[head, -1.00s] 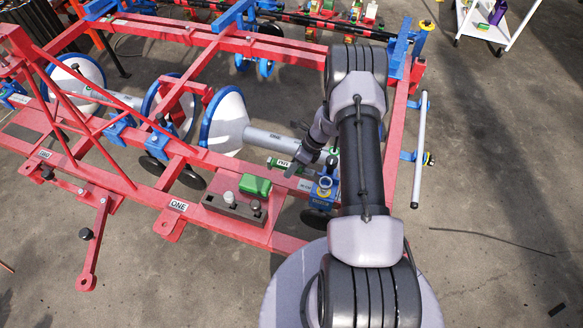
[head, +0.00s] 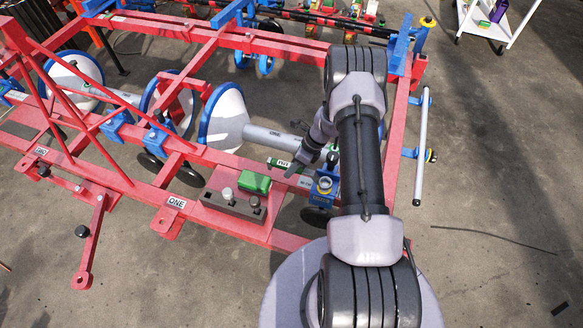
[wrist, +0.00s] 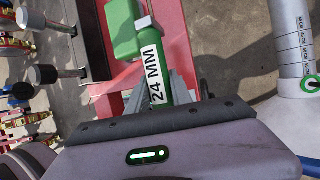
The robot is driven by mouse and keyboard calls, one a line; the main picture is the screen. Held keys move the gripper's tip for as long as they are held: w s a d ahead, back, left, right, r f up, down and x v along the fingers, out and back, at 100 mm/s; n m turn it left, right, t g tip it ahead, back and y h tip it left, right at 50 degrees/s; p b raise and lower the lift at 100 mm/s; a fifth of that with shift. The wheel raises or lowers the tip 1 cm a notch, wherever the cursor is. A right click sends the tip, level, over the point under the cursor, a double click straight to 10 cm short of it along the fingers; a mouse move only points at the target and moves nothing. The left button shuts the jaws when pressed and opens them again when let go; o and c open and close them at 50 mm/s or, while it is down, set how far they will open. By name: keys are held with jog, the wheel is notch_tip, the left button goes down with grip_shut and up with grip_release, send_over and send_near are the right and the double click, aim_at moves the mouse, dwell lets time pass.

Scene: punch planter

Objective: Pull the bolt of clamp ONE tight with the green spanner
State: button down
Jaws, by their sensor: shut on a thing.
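The green spanner (wrist: 182,90) is held in my gripper. A white "ONE" label (head: 176,202) is on the red frame, left of my gripper. A blue clamp block (head: 324,187) with a round top stands just below right of my gripper; its own label is too small to read. I cannot tell whether the spanner touches a bolt.
White discs with blue rims (head: 223,118) and a grey tube (head: 270,137) lie behind. A white cart (head: 497,25) stands far right. Floor at right is mostly clear.

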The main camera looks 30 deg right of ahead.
jog(key=shift+f+b, duration=0.9)
jog(key=shift+f, duration=0.2)
jog(key=shift+d, duration=0.1)
jog(key=shift+w+d+m+t+b, duration=0.5)
jog(key=shift+w+d+m, duration=0.25)
jog(key=shift+m, duration=0.25)
jog(key=d+m, duration=0.1)
jog(key=w+d+m+t+h+b, duration=0.1)
jog(key=d+m, duration=0.1)
jog(key=shift+w+d, duration=0.1)
jog(key=shift+d, duration=0.15)
jog(key=shift+a, duration=0.1)
jog(key=shift+a, duration=0.2)
